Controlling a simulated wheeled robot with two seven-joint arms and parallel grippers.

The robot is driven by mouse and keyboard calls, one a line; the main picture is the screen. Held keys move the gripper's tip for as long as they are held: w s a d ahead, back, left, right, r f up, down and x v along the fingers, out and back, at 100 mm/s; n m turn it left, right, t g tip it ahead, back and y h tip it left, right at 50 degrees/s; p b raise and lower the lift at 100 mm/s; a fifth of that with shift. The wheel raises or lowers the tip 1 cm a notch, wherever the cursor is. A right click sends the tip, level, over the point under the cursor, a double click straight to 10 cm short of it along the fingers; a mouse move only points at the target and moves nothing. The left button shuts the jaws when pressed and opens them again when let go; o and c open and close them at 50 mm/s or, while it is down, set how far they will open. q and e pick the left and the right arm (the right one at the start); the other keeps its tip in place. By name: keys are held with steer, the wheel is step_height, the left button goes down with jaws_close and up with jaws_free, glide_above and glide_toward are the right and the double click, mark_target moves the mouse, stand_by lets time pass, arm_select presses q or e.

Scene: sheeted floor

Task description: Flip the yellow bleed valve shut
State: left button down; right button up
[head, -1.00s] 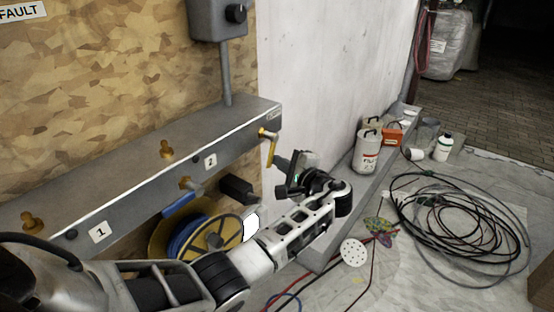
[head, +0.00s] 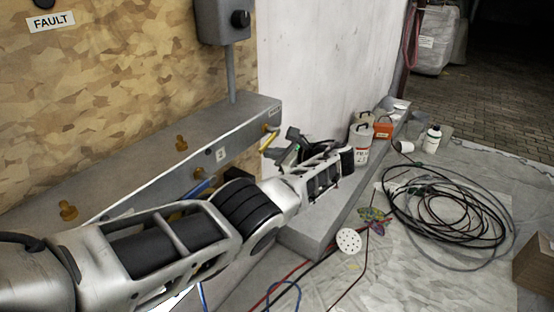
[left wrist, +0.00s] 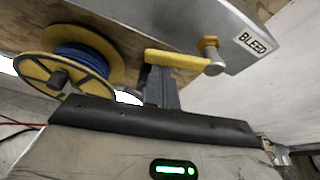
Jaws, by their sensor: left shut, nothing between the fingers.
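The yellow bleed valve handle (head: 269,140) is at the right end of the grey manifold, slanting down to the left in the head view. In the left wrist view the yellow handle (left wrist: 180,60) reaches left from its stem, beside a label reading BLEED (left wrist: 255,42). My left gripper (head: 289,142) is just right of the handle in the head view. In the left wrist view its shut, empty fingers (left wrist: 162,75) are right by the handle's underside; I cannot tell whether they touch. My right gripper is in neither view.
The grey manifold (head: 140,160) runs along the wooden panel with brass fittings and a blue handle. A yellow reel with blue hose (left wrist: 75,65) is left of my fingers. Canisters (head: 360,140) stand along the wall ledge. Coiled black cable (head: 440,210) lies on the sheeted floor.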

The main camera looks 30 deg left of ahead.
arm_select(q)
steer(key=shift+s+a+r+p, duration=0.15)
steer(key=shift+r+p, duration=0.2)
steer(key=shift+r, duration=0.45)
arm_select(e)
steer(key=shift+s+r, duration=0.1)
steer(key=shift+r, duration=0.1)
arm_select(q)
steer(key=shift+r, duration=0.1)
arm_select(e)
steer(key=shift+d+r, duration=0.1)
